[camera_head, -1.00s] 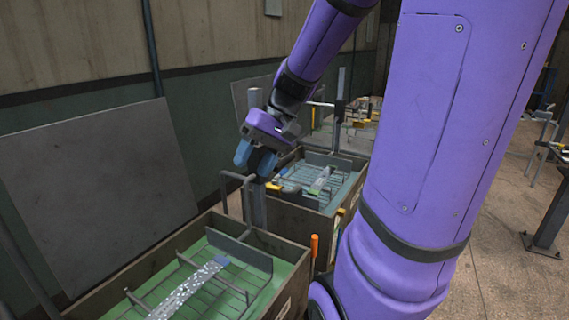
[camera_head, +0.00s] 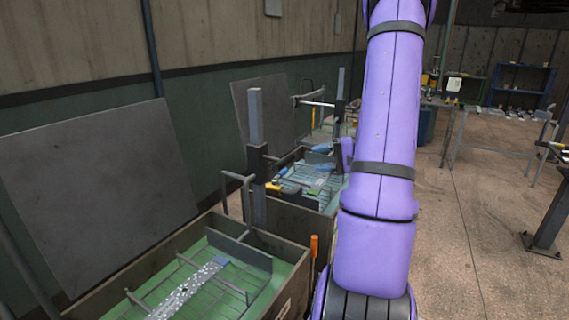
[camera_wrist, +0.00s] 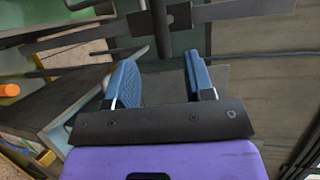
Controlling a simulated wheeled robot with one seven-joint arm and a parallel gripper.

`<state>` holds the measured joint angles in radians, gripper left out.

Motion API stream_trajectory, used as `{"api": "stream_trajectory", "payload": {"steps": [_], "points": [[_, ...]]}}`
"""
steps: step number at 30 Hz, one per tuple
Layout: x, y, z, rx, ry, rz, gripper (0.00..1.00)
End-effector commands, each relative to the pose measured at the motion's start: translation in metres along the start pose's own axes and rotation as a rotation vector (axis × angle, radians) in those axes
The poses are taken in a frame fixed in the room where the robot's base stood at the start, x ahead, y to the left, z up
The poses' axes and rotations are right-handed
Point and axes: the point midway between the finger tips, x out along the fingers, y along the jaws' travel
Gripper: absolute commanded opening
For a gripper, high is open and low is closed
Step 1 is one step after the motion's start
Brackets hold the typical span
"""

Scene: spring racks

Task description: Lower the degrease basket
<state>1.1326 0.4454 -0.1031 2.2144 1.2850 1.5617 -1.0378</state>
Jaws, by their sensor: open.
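A wire basket (camera_head: 186,263) sits low inside the near tank (camera_head: 283,246), over a green bottom or liquid, with a speckled strip in it. A grey post (camera_head: 256,115) with a dark slider and a yellow-tipped lever (camera_head: 272,187) stands at its back end. A second basket (camera_head: 312,177) with several parts shows in the tank behind. I cannot tell which basket is the degrease one. My gripper (camera_wrist: 160,80) is open and empty in the wrist view, its blue fingers apart, with dark bars (camera_wrist: 235,12) beyond them. In the head view my arm mostly hides it, over the second tank.
A grey panel (camera_head: 95,190) leans on the wall at left, and another (camera_head: 262,105) stands behind the tanks. An orange handle (camera_head: 314,246) sticks up beside the near tank. Open floor (camera_head: 475,230) lies at right, with a blue rack (camera_head: 520,85) far back.

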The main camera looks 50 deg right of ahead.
Motion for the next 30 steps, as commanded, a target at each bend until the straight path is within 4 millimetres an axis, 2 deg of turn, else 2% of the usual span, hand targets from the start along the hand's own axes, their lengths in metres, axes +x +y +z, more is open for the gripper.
{"api": "stream_trajectory", "payload": {"steps": [5,15,19,24,30], "points": [[0.014,0.000,-0.001,-0.001,0.001,-0.004,0.48],[0.073,0.000,0.000,0.000,-0.002,-0.002,0.48],[0.091,0.000,0.000,0.000,-0.002,-0.002,0.48],[0.103,0.000,0.000,0.000,0.001,-0.001,0.48],[0.107,0.000,0.000,0.000,0.001,-0.001,0.48]]}}
